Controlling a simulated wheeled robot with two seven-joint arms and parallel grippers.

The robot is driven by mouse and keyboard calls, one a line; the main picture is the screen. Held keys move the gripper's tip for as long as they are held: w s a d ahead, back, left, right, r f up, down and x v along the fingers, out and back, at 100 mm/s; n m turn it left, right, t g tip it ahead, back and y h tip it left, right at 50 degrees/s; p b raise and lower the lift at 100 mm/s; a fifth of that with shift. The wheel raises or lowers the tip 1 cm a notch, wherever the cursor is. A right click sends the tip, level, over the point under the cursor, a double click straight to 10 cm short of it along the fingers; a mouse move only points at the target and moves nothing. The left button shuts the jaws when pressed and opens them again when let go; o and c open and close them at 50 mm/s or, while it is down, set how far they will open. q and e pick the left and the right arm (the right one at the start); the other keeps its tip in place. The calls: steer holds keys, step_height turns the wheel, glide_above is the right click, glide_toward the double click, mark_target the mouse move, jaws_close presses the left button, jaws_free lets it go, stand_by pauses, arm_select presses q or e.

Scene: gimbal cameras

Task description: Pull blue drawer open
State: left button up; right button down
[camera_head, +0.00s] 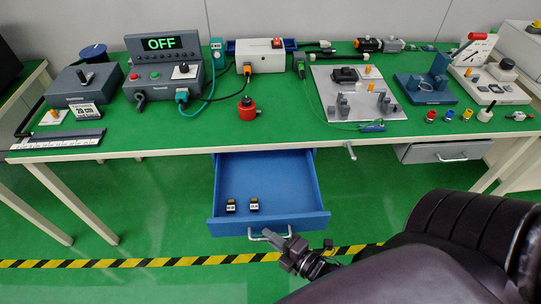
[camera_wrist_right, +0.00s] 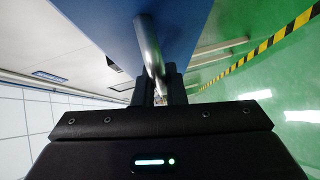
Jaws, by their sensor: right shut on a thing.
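The blue drawer (camera_head: 268,180) sticks well out from under the green table in the head view. Two small dark blocks with yellow tops (camera_head: 242,205) lie inside it. Its silver bar handle (camera_head: 268,236) is on the front face. My right gripper (camera_head: 287,243) is at the right part of this handle. In the right wrist view the gripper's fingers (camera_wrist_right: 159,92) are shut around the metal handle bar (camera_wrist_right: 149,45), beside the blue drawer front (camera_wrist_right: 110,25). My left gripper is not in view.
The green-topped table (camera_head: 240,125) carries a control box reading OFF (camera_head: 168,65), a white box (camera_head: 260,58) and several fixtures. A closed grey drawer (camera_head: 440,152) hangs at the right. A yellow-black floor stripe (camera_head: 130,263) runs below; the green floor left of the drawer is clear.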

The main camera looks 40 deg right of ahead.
steer(key=shift+s+a, duration=0.3)
steer(key=shift+s, duration=0.35)
steer(key=c, duration=1.5)
jaws_free()
steer(key=shift+s, duration=0.1)
steer(key=v, duration=0.7)
steer(key=shift+s+d, duration=0.1)
steer(key=shift+s, duration=0.2)
